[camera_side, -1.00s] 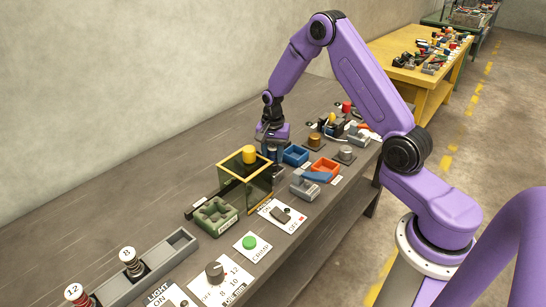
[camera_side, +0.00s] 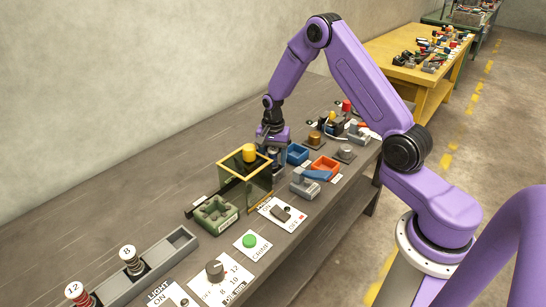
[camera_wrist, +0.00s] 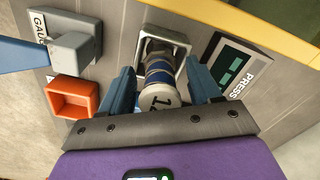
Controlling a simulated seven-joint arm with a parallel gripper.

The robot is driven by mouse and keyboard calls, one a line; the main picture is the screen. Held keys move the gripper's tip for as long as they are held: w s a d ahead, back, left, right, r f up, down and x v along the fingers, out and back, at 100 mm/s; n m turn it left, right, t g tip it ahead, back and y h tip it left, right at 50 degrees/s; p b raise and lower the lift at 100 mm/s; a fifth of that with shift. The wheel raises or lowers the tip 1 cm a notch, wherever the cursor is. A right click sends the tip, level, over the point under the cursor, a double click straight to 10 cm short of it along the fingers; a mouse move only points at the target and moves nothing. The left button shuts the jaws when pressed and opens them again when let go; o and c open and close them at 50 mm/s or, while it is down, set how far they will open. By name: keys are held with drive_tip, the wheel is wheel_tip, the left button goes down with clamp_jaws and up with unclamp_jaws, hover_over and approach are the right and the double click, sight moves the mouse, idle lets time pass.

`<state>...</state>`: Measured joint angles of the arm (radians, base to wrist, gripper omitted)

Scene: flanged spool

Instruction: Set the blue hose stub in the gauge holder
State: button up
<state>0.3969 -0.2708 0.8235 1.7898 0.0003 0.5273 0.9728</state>
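A hose stub (camera_wrist: 158,73) with a blue band and a pale numbered end stands between my fingers in the wrist view. A pale grey rectangular frame (camera_wrist: 182,50) surrounds its far end. My gripper (camera_wrist: 163,72) is open, with one blue finger on each side of the stub and narrow gaps showing. In the side view my gripper (camera_side: 274,152) is low beside the yellow-edged box and hides the stub. A grey block (camera_wrist: 75,45) with a blue lever stands by a partly cut-off "GAUG" label (camera_wrist: 40,25); it also shows in the side view (camera_side: 304,188).
An orange tray (camera_wrist: 72,97) is left of my gripper; a blue tray (camera_side: 297,153) is close on its right in the side view. The yellow-edged box (camera_side: 246,178) and a PRESS panel (camera_wrist: 232,68) are close by.

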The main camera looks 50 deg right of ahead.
wheel_tip(320, 180, up, 12)
drive_tip(key=shift+r, duration=0.4)
drive_tip(key=shift+s+a, duration=0.1)
drive_tip(key=shift+a, duration=0.15)
drive_tip(key=s+a+r+n, duration=0.3)
drive_tip(key=s+a+n, duration=0.3)
drive_tip(key=s+a, duration=0.1)
drive_tip(key=s+a+r+n, duration=0.2)
drive_tip(key=s+a+n, duration=0.4)
drive_tip(key=s+a, duration=0.15)
drive_tip(key=s+r+n, duration=0.1)
drive_tip(key=s+n, duration=1.2)
drive_tip(key=s, duration=0.7)
drive_tip(key=shift+a, duration=0.2)
